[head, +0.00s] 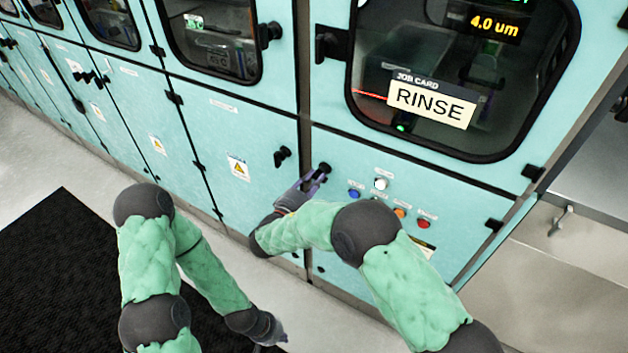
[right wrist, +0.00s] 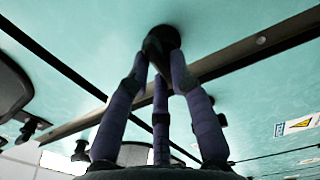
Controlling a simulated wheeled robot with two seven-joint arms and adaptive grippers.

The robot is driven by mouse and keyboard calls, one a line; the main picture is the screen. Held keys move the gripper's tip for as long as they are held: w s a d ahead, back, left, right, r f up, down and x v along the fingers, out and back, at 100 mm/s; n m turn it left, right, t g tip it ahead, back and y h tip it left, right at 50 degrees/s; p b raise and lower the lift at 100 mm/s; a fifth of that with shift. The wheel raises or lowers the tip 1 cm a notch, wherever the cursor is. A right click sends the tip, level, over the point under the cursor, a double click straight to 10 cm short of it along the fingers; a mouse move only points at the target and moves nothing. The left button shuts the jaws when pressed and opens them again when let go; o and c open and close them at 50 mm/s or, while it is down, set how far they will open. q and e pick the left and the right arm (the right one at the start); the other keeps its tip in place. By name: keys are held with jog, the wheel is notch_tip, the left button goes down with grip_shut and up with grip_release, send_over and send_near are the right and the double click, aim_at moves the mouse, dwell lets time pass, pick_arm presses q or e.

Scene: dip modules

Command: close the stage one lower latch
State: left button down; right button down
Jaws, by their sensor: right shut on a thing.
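A black lower latch (head: 324,168) sits near the upper left corner of the teal lower panel under the RINSE window. My right gripper (head: 314,180) is at this latch. In the right wrist view its purple fingers (right wrist: 160,68) are closed around the dark latch handle (right wrist: 161,40), which hides part of the fingertips. Another black latch (head: 283,156) is on the neighbouring lower panel to the left, apart from my gripper. My left gripper (head: 270,338) hangs low over the floor, away from the panels; its fingers are too unclear to judge.
Colored buttons (head: 380,184) sit just right of the gripped latch. Above is a window with a RINSE job card (head: 431,105) and an upper black handle (head: 326,46). A black mat (head: 55,260) lies on the floor at left. Pale floor is open before the cabinets.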

jog(key=shift+n, duration=0.3)
jog(key=n, duration=0.3)
jog(key=shift+a+n, duration=0.1)
jog(key=shift+n, duration=0.3)
jog(key=n+p, duration=0.1)
jog(key=n, duration=0.2)
jog(key=shift+f+n, duration=0.1)
jog(key=shift+n, duration=0.2)
jog(key=n+p, duration=0.2)
jog(key=n, duration=0.3)
jog(key=shift+w+a, duration=0.1)
jog(key=shift+f+n+p, duration=0.2)
jog(key=shift+n+p, duration=0.55)
jog(key=shift+n, duration=1.75)
jog(key=c, duration=1.1)
grip_release()
